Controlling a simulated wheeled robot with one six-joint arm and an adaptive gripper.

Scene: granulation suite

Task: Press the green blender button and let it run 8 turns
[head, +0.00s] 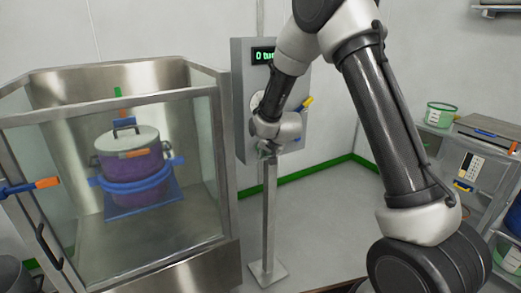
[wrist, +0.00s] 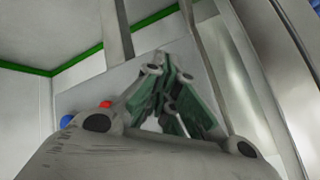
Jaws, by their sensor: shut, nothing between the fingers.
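The grey control box (head: 240,75) stands on a post in the head view. Its display (head: 263,56) shows green text starting "0 tu"; the rest is hidden behind my arm. My gripper (head: 264,152) is at the lower part of the box front, shut and empty. In the wrist view its fingers (wrist: 175,88) come together in front of the panel. A red button (wrist: 106,104) and a blue button (wrist: 66,121) show left of the fingers. I cannot make out the green button; the fingers and arm cover part of the panel. Contact with the panel cannot be told.
A glass-walled steel enclosure (head: 150,95) stands left of the box, with a lidded purple vessel (head: 135,165) in a blue holder inside. A yellow-tipped lever (head: 307,103) sticks out at the box's right. A bench with a keypad device (head: 470,165) and green-rimmed tub (head: 440,115) is at right.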

